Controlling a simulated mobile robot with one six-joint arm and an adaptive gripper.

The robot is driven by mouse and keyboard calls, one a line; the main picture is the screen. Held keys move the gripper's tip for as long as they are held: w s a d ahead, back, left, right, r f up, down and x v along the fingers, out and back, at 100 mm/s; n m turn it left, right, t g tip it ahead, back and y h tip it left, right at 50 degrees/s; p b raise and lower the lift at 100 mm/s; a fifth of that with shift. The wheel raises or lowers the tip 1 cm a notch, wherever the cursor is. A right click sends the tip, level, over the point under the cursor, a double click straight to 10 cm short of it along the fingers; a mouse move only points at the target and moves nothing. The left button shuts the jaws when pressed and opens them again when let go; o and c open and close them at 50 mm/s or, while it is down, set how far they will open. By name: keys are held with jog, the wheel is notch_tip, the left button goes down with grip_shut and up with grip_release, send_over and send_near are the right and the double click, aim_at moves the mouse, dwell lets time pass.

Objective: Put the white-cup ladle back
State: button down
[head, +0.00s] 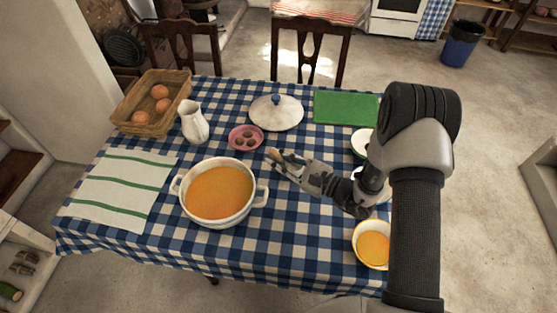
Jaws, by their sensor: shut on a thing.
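My gripper (277,161) is over the middle of the table, to the right of the soup pot, with its fingers shut on a small tan piece (271,153). This looks like part of the ladle's handle; the white cup cannot be made out and the rest is hidden. The two-handled white pot (243,212) holds orange soup. A pink dish (261,132) with small brown rounds lies just behind my gripper's tip.
A white lid (276,113) and a green board (345,107) lie at the back. A white pitcher (194,122) and an egg basket (131,115) stand left. A striped cloth (108,204) lies front left. Bowls, one with orange soup (357,236), stand right, near my arm.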

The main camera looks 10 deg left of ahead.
jog(key=shift+f, duration=0.1)
jog(key=c, duration=1.6)
grip_release()
jog(key=shift+o, duration=0.2)
